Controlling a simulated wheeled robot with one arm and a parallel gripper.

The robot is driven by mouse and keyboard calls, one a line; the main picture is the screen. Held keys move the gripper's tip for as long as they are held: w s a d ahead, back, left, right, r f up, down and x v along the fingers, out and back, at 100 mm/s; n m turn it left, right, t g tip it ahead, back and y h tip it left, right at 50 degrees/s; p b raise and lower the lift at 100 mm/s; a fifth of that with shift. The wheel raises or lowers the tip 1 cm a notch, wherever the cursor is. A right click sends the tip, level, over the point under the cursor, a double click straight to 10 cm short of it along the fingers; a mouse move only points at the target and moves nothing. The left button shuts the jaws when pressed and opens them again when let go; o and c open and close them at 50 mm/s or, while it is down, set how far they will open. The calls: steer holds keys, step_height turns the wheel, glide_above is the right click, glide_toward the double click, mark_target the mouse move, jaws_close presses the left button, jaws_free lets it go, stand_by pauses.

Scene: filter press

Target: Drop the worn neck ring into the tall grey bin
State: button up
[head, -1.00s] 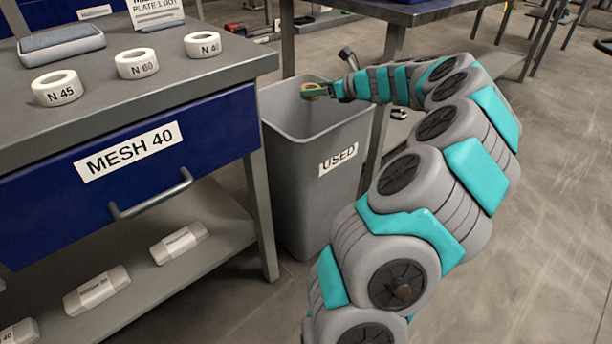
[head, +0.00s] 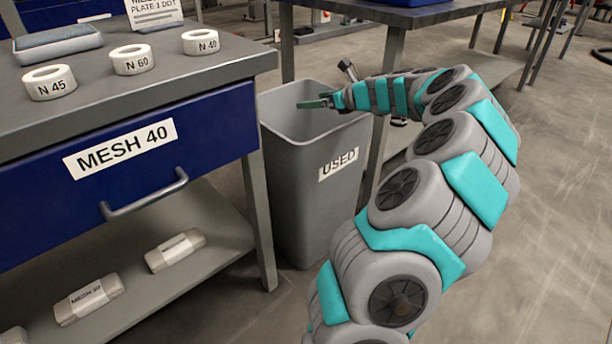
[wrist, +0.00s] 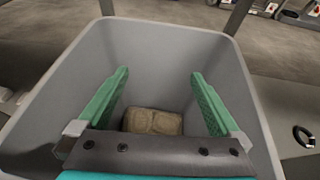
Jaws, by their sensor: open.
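The tall grey bin (head: 305,205), labelled USED, stands upright between the blue-drawer bench and the other table. My gripper (head: 318,103) is over its mouth. In the wrist view my gripper (wrist: 159,74) has its green fingers wide apart with nothing between them, and the bin's grey wall (wrist: 62,95) surrounds them. The ring is not clearly visible elsewhere.
White rings marked N 45 (head: 50,82), N 60 (head: 133,60) and N 40 (head: 201,42) sit on the bench top (head: 200,80) left of the bin. Open floor is at the right.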

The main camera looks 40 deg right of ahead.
steer(key=p+v, duration=0.1)
steer(key=v, duration=0.7)
stand_by(0.5)
